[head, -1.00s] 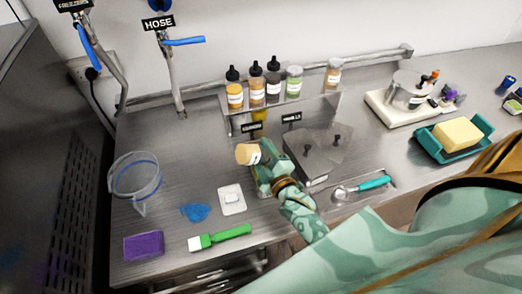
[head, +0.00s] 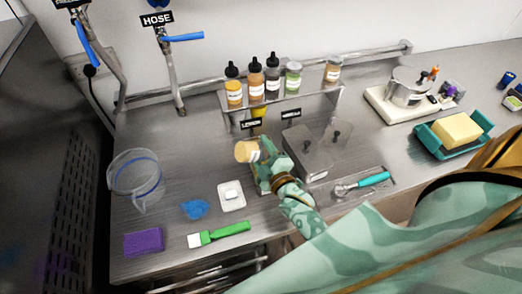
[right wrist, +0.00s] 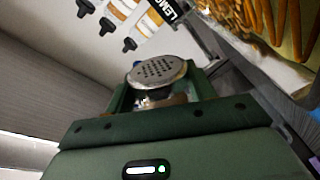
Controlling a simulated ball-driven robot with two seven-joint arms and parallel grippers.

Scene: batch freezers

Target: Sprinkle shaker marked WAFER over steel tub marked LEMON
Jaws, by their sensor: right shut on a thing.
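My right gripper (head: 258,154) is shut on a small shaker (head: 246,151) with tan contents, held lying tilted above the worktop. Its mark cannot be read. In the right wrist view the shaker's round perforated steel lid (right wrist: 157,71) shows between the green fingers. A black LEMON sign (head: 251,124) stands just behind the gripper; it also shows in the right wrist view (right wrist: 167,10). The steel tub by this sign is mostly hidden by my gripper and arm. An orange, ribbed mass (right wrist: 262,18) shows at the wrist view's upper right. My left gripper is not in view.
Lidded steel tubs (head: 308,160) stand right of my gripper. A shelf (head: 300,101) behind carries several bottles and shakers. A scoop (head: 362,184) lies right.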

